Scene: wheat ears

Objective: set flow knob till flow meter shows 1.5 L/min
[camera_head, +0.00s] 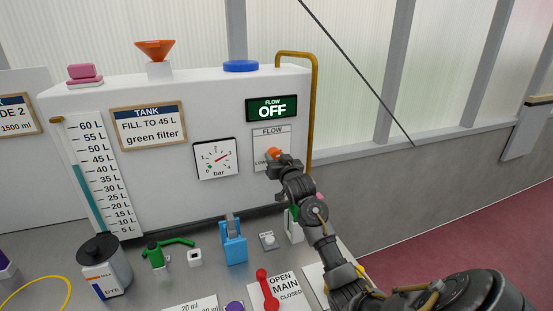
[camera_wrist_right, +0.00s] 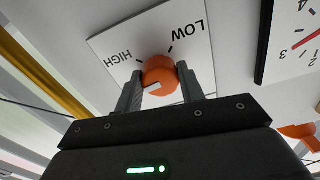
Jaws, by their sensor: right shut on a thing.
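The orange flow knob (camera_wrist_right: 160,76) sits on a white plate marked LOW and HIGH; in the head view the knob (camera_head: 273,153) shows just above my gripper. My right gripper (camera_wrist_right: 161,93) is shut on the knob, with one finger on each side of it. The knob's white mark shows between the fingers in the wrist view. The flow meter (camera_head: 272,108) above the plate reads OFF on a green display. My right gripper (camera_head: 275,158) hides part of the plate in the head view. My left gripper is not in view.
A pressure gauge (camera_head: 216,158) is left of the flow plate. A brown pipe (camera_head: 313,110) runs down at its right.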

